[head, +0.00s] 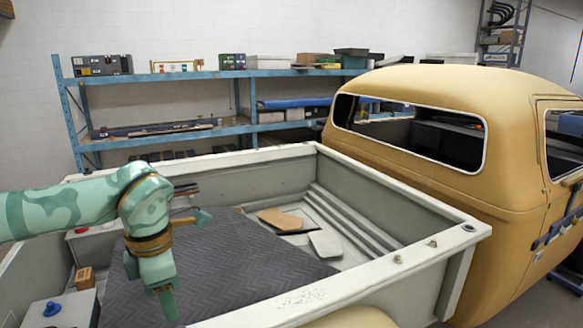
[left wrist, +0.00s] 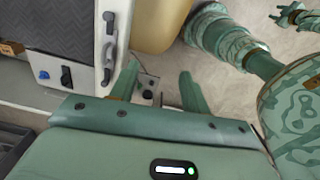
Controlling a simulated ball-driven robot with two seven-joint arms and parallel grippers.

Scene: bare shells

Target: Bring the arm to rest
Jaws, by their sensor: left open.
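My left arm comes in from the left in the head view, green and mottled. Its gripper (head: 168,302) points down over the near side of the truck bed, in front of the dark mat. In the left wrist view the two green fingers of the left gripper (left wrist: 160,82) stand apart with nothing held between them. A small green gripper, seemingly my right one (left wrist: 295,17), shows at the top right of the left wrist view; its jaw opening is too small to judge.
A cream pickup truck (head: 430,95) fills the right. Its pale bed wall (head: 345,290) runs close by the left gripper. A dark quilted mat (head: 240,255) and flat boards (head: 281,220) lie in the bed. A blue shelf rack (head: 190,130) stands behind.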

